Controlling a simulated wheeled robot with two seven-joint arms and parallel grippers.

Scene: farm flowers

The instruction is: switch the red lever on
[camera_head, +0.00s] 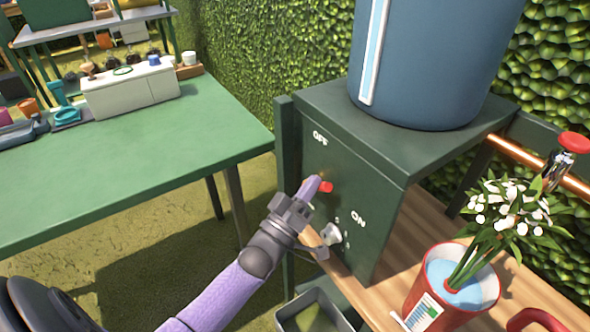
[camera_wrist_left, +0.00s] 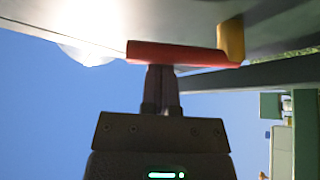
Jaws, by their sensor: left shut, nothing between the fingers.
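The red lever (camera_head: 326,187) sits on the front of a dark green box (camera_head: 352,190), between the white OFF mark above and the ON mark lower right. In the left wrist view the lever (camera_wrist_left: 180,54) is a red bar with a gold piece (camera_wrist_left: 231,40) at its right end. My left gripper (camera_head: 312,187) is at the lever, partly covering it in the head view. In the left wrist view its fingers (camera_wrist_left: 161,72) are shut and empty, with their tips against or very near the bar's lower edge. The lever's exact angle is unclear. My right gripper is not in view.
A pale round knob or lamp (camera_head: 331,234) is on the panel below the lever. A blue tank (camera_head: 440,60) stands on the box. A red pot (camera_head: 416,290) with white flowers stands on the wooden shelf at right. A green table (camera_head: 140,160) is at left.

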